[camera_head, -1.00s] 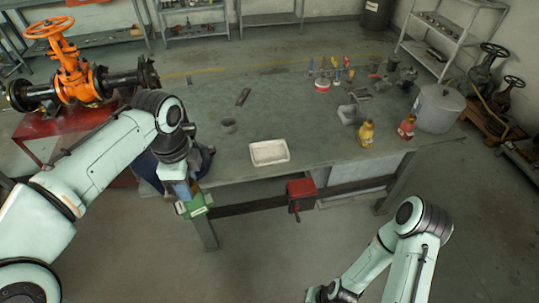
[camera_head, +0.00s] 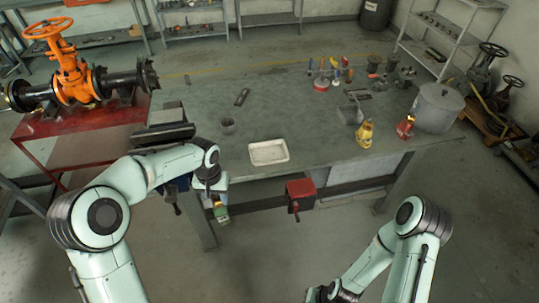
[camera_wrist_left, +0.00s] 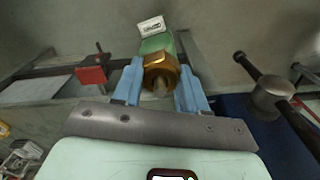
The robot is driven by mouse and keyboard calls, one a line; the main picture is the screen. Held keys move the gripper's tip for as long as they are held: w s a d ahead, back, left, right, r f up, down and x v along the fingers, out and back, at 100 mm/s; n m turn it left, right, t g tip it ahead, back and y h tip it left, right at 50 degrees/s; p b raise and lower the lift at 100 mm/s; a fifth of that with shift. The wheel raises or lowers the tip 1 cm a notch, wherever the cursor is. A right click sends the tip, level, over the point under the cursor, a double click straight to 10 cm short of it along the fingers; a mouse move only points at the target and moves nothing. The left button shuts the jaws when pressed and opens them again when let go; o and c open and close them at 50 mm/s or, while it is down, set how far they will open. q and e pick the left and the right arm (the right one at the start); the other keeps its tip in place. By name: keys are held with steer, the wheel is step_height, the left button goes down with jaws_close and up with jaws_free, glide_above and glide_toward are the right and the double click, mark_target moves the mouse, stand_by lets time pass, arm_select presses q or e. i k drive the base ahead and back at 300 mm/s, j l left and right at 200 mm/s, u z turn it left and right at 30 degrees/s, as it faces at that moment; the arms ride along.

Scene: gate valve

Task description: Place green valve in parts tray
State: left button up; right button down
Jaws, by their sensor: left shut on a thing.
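The green valve (camera_head: 222,213) is in my left gripper (camera_head: 217,201), in front of the bench's near edge and left of the tray. In the left wrist view, the blue fingers of the gripper (camera_wrist_left: 160,88) are shut on the valve's brass part (camera_wrist_left: 161,72). Its green body (camera_wrist_left: 156,43) with a white label sticks out beyond the fingertips. The parts tray (camera_head: 268,152) is a shallow white tray near the bench's front edge, and it looks empty. My right arm shows at the lower right, but its gripper is out of view.
A vise (camera_head: 165,135) stands at the bench's left end. A red box with a handle (camera_head: 301,193) hangs at the front edge. Yellow (camera_head: 365,134) and red (camera_head: 405,127) bottles stand to the right.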

mark_target(268, 154)
steer(key=i+l+z, duration=0.15)
steer(key=z, duration=0.2)
steer(key=i+l+z, duration=0.1)
steer(key=z, duration=0.3)
steer(key=i+l+z, duration=0.25)
steer(key=i, duration=0.6)
steer(key=i+u, duration=0.15)
steer(key=u, duration=0.3)
steer(key=i+l+u, duration=0.15)
steer(key=u, duration=0.3)
